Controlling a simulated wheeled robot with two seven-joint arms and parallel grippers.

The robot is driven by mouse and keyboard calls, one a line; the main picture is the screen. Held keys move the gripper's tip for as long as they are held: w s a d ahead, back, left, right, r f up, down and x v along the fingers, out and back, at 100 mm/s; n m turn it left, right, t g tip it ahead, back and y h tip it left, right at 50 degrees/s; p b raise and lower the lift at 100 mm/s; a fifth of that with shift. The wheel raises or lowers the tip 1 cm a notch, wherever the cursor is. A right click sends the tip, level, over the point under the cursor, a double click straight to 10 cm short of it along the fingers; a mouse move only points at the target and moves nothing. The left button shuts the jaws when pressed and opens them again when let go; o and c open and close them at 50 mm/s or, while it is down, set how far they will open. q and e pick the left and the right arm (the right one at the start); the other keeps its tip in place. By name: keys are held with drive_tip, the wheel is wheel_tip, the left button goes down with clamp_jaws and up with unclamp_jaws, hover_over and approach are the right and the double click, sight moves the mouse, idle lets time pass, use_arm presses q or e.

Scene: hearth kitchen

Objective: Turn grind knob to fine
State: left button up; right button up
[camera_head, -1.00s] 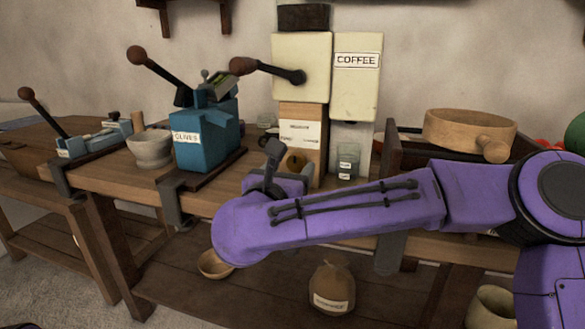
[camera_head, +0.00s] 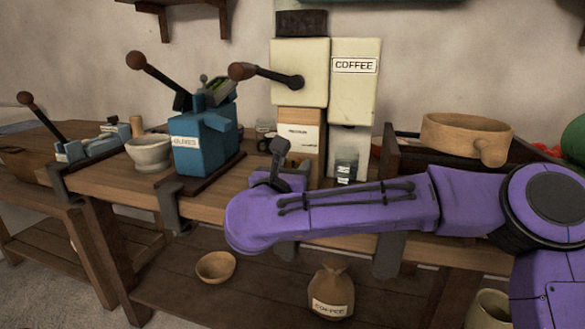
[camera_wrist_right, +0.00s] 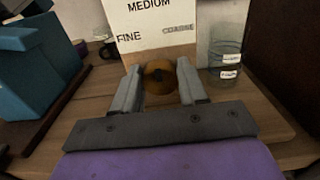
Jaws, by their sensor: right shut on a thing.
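The coffee grinder (camera_head: 299,72) stands against the wall, a cream box with a crank above a wooden lower part. Its white dial plate (camera_wrist_right: 152,28) reads MEDIUM at the top, FINE at lower left and COARSE at lower right. The round brown grind knob (camera_wrist_right: 159,76) sits below the plate. My right gripper (camera_wrist_right: 158,84) is shut on the knob, one finger on each side. Which way the knob points is not clear. In the head view my right gripper (camera_head: 279,160) hides the knob. My left gripper is not in view.
A blue olive press (camera_head: 204,140) and a stone mortar (camera_head: 149,152) stand to the left. A wooden sieve (camera_head: 462,134) lies at the right. A coffee sack (camera_head: 331,291) is on the lower shelf.

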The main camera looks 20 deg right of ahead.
drive_tip(key=n+p, duration=0.2)
drive_tip(key=n, duration=0.1)
drive_tip(key=shift+a+r, duration=0.1)
drive_tip(key=shift+r, duration=0.05)
drive_tip(key=n+p, duration=0.3)
drive_tip(key=n, duration=0.1)
drive_tip(key=n+p, duration=0.3)
drive_tip(key=shift+n, duration=0.3)
drive_tip(key=shift+f+n+p, duration=0.25)
drive_tip(key=shift+n+p, duration=0.1)
drive_tip(key=shift+n, duration=0.15)
drive_tip(key=shift+f, duration=0.1)
drive_tip(key=o, duration=1)
